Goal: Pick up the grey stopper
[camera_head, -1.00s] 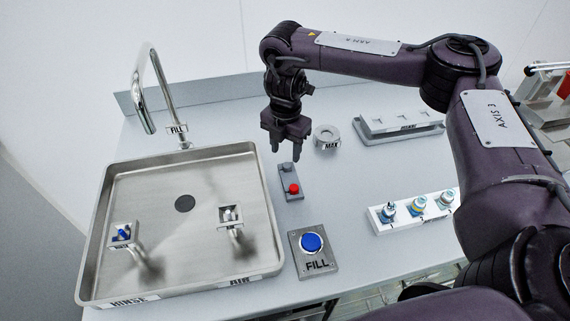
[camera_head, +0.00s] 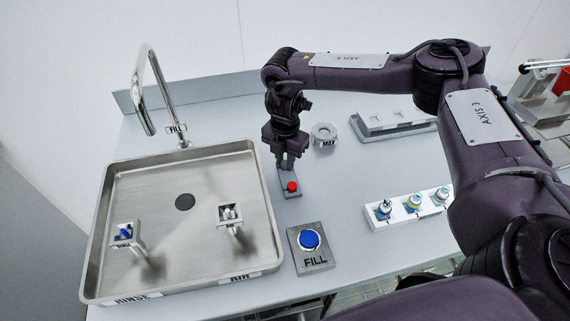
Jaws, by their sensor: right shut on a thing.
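My right gripper (camera_head: 287,164) points straight down at the far end of a small grey holder (camera_head: 293,195), just right of the sink. Its fingers are shut on the grey stopper, which the fingers mostly hide. The stopper appears to be still at the holder, and I cannot tell whether it is clear of it. A red knob (camera_head: 292,186) stands at the holder's near end, close to the fingers. My left gripper is not in view.
A steel sink (camera_head: 160,190) with a tall tap (camera_head: 150,90) stands at left. A blue FILL button (camera_head: 310,239) is in front. A grey ring marked MAX (camera_head: 324,134), a grey rack (camera_head: 395,124) and a white block of capped vials (camera_head: 410,208) lie to the right.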

